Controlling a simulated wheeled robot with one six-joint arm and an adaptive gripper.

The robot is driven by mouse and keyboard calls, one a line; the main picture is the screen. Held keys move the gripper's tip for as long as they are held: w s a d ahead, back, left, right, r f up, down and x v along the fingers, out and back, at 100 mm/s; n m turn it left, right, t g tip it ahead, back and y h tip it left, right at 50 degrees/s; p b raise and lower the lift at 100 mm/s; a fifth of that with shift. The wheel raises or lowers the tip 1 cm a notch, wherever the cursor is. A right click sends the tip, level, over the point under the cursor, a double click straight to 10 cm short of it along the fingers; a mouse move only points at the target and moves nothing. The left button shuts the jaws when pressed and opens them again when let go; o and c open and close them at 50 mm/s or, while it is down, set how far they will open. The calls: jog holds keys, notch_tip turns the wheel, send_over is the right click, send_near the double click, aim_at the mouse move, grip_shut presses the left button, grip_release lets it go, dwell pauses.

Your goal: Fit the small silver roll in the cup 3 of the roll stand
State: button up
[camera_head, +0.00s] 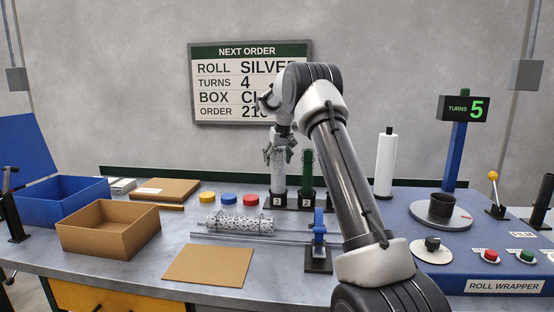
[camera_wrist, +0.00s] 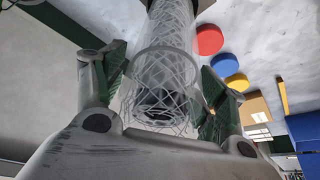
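The small silver roll (camera_head: 278,177) stands upright at cup 3 (camera_head: 279,201) of the roll stand, its lower end at the cup. I cannot tell whether it is fully seated. My gripper (camera_head: 278,156) points down over the roll's upper end. In the wrist view, the mesh-patterned silver roll (camera_wrist: 170,38) runs between the two green finger pads of my gripper (camera_wrist: 164,75). The pads lie close on both sides, but I cannot tell whether they press on it. A green roll (camera_head: 307,172) stands beside it in cup 2 (camera_head: 307,203).
A larger patterned roll (camera_head: 240,223) lies on rails in front of the stand. Red (camera_head: 251,199), blue and yellow discs sit left of it. A white roll (camera_head: 385,165) stands to the right, near the wrapper turntable (camera_head: 440,216). An open cardboard box (camera_head: 108,239) is at left.

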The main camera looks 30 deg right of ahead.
jog(key=v, duration=1.2)
jog(key=shift+d, duration=0.1)
dwell(0.4)
